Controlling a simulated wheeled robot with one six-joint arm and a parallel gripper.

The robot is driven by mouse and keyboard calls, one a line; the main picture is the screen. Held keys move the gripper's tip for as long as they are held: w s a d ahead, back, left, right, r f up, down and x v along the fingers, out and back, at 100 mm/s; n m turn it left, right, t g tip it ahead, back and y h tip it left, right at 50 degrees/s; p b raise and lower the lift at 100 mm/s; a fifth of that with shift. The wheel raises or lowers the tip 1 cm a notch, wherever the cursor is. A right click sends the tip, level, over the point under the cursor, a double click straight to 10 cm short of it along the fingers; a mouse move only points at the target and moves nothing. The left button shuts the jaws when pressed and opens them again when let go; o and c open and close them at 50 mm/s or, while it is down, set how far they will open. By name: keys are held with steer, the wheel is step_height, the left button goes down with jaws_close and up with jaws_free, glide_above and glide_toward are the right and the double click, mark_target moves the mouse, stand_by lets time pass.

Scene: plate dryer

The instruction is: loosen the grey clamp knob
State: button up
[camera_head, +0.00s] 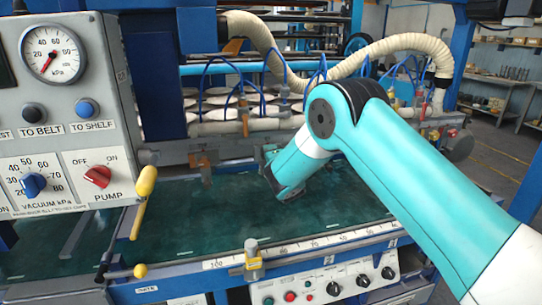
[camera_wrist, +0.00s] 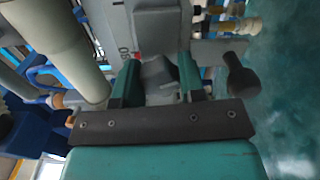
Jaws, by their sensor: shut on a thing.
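My gripper (camera_wrist: 160,72) has its two green fingers on either side of a grey clamp knob (camera_wrist: 158,74) and is shut on it. The knob sits against a grey bar with scale marks and a small red mark. Part of the knob is hidden by the fingers and the dark gripper plate. In the head view my arm reaches down to the far side of the green bed, and its own links hide the fingertips and the knob.
A dark round-ended handle (camera_wrist: 241,76) sticks out just right of the fingers. A pale hose (camera_wrist: 60,45) passes close on the left. In the head view, a yellow-bodied clamp (camera_head: 254,265) stands on the front ruler, and a control panel (camera_head: 65,120) fills the left.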

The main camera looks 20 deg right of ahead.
steer(key=shift+n, duration=0.7)
steer(key=o, duration=0.9)
steer(key=shift+o, duration=0.2)
steer(key=s+b, duration=1)
steer(key=s, duration=0.7)
steer(key=shift+s, duration=0.25)
